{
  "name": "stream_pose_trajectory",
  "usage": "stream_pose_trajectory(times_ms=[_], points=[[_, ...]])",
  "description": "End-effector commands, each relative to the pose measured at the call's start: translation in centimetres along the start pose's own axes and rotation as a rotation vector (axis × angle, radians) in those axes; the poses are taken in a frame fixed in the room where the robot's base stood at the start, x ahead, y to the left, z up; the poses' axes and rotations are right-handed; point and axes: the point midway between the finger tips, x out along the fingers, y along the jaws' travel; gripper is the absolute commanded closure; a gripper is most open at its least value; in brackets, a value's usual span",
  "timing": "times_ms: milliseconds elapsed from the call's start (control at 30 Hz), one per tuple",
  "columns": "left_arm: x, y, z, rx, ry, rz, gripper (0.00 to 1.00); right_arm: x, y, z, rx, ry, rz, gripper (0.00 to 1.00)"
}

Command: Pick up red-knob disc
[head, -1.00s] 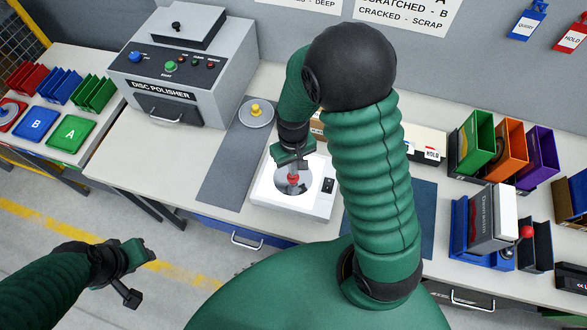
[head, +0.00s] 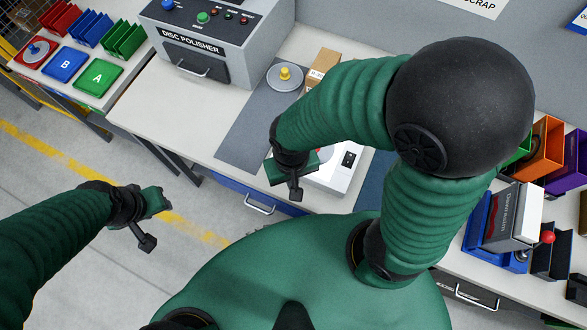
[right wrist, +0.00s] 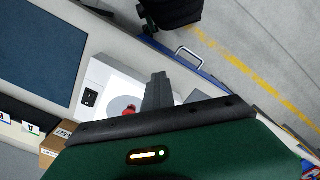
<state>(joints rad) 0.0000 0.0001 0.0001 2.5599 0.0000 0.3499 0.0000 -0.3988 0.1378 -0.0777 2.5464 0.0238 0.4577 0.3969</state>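My right gripper (head: 295,190) is at the device's near left side. In the right wrist view its fingers (right wrist: 158,90) look together, beside the knob and not around it. My left gripper (head: 145,240) hangs over the floor, far from the bench; its finger gap is not clear.
A yellow-knob disc (head: 285,77) lies on the grey mat (head: 245,135), near the disc polisher (head: 210,45). Another disc (head: 37,49) lies on the red tray at far left. Blue B (head: 64,65) and green A (head: 98,78) trays stand beside it.

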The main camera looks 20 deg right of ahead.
Motion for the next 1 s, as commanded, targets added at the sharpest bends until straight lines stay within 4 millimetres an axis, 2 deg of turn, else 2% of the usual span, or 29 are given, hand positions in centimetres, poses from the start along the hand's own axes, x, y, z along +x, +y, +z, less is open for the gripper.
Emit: stream_pose_trajectory(times_ms=[67,667,1000], points=[[-0.01,0.0,0.0,0.0,0.0,0.0,0.64,-0.01,-0.02,-0.02,-0.001,0.0,0.0,0.99],[-0.01,0.0,0.01,0.0,0.0,0.0,0.64,0.0,0.0,-0.06,-0.001,0.0,0.0,0.21],[-0.1,0.0,-0.02,0.0,0.0,0.0,0.64,-0.3,-0.02,-0.14,-0.001,0.001,-0.001,0.2]])
